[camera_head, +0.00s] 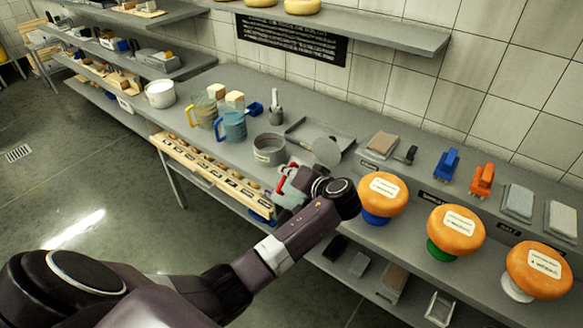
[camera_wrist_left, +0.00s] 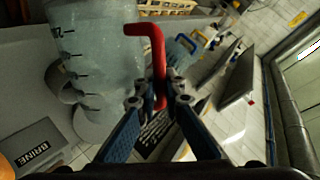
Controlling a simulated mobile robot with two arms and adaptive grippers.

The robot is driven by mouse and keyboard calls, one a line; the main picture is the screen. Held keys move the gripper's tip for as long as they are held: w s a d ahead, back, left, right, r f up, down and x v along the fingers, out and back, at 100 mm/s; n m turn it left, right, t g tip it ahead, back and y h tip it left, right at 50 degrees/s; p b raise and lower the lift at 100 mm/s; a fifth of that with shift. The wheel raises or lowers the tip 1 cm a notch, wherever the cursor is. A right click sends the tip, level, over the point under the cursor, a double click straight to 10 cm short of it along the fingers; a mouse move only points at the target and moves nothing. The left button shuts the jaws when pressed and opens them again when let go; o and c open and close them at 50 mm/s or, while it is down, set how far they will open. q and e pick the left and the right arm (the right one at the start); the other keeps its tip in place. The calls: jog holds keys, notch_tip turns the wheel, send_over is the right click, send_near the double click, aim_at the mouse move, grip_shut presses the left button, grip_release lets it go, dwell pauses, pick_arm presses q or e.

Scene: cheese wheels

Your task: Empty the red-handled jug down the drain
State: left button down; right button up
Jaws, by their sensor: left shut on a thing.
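The red-handled jug is a translucent jug with dark level marks, seen large at the upper left of the left wrist view (camera_wrist_left: 95,50). My left gripper (camera_wrist_left: 158,103) is shut on its red handle (camera_wrist_left: 157,45). In the head view only a bit of the red handle (camera_head: 284,178) shows beside my left gripper (camera_head: 290,184); my wrist hides most of the jug, near the counter's front edge. I cannot tell how full it is. A drain grate (camera_head: 18,153) lies in the floor at the far left. My right gripper is not in view.
On the counter (camera_head: 352,124) stand a yellow-handled jug (camera_head: 203,111), a blue-handled jug (camera_head: 232,127), a metal pot (camera_head: 269,150) and a white bucket (camera_head: 160,94). Orange cheese wheels (camera_head: 456,229) on coloured stands line the right front. The floor (camera_head: 85,185) at left is open.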

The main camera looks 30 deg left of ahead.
aim_at(281, 186)
pick_arm(q)
jog(key=shift+s+f+t, duration=0.3)
jog(key=shift+s+f, duration=0.15)
jog(key=shift+s, duration=0.15)
jog(key=shift+s+a+r+n, duration=0.1)
jog(key=shift+s+r+n, duration=0.15)
jog(key=shift+n, duration=0.15)
jog(key=shift+w+f, duration=0.1)
jog(key=shift+f, duration=0.05)
jog(key=f+b, duration=0.1)
jog(key=b, duration=0.1)
jog(key=s+f+t+b, duration=0.1)
jog(key=b, duration=0.1)
jog(key=shift+s+n, duration=0.1)
jog(key=shift+n, duration=0.3)
jog(key=shift+s+b, duration=0.2)
jog(key=shift+b, duration=0.15)
jog(key=shift+s+r+n+t, duration=0.1)
jog(key=shift+n+t, duration=0.2)
